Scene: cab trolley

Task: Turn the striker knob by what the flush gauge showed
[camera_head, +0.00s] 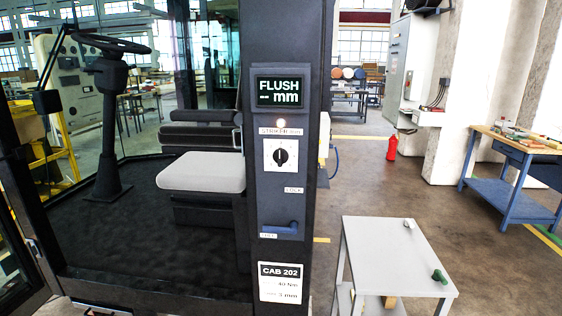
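The striker knob (280,156) is a small black round knob with a white mark, on a white dial plate on the dark cab pillar (284,215). Its mark looks about upright, but the scale is too small to read. A label, partly legible as striker, sits above it. The flush gauge display (278,92) above reads "FLUSH" and "– mm", with no number. A small lit lamp (281,123) glows between display and knob. A blue lock handle (279,228) lies roughly level below the knob. My gripper is not in view.
A placard (279,282) reads "CAB 202". The cab seat (203,172) is left.

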